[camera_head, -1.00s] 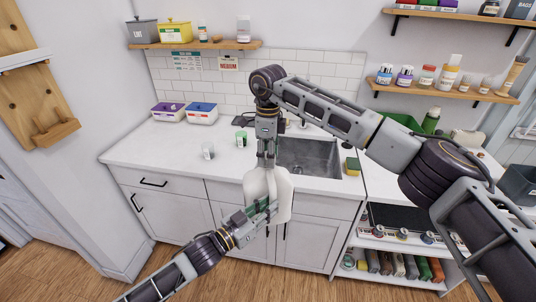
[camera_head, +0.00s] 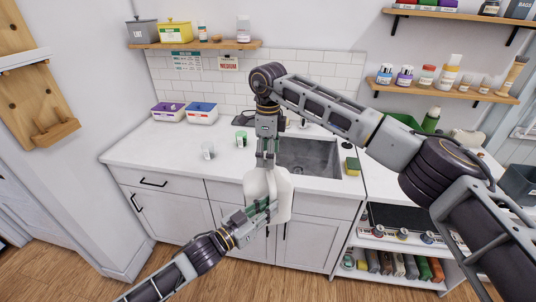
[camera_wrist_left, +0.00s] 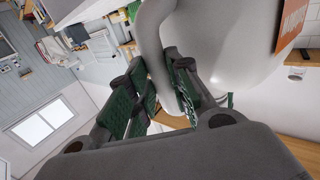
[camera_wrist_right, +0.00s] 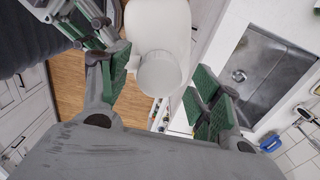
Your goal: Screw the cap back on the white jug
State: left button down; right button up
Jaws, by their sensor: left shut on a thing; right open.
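The white jug (camera_head: 281,193) is held up in front of the sink counter. My left gripper (camera_head: 262,207) is shut on its handle, which also shows in the left wrist view (camera_wrist_left: 153,45). My right gripper (camera_head: 266,163) points down right above the jug's top. In the right wrist view its green-padded fingers (camera_wrist_right: 160,85) stand apart, one on each side of a round white top piece (camera_wrist_right: 159,73). This piece looks like the cap on the jug's neck, with gaps to the fingers. Whether it is seated or threaded cannot be told.
A white cup (camera_head: 208,151) and a small green-topped item (camera_head: 241,138) stand on the counter (camera_head: 150,153). The counter's left part is mostly clear.

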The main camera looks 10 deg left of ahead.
notch_tip(320, 180, up, 12)
jog(key=shift+f, duration=0.25)
dwell(0.4)
jog(key=shift+w+f, duration=0.1)
jog(key=shift+w, duration=0.05)
dwell(0.4)
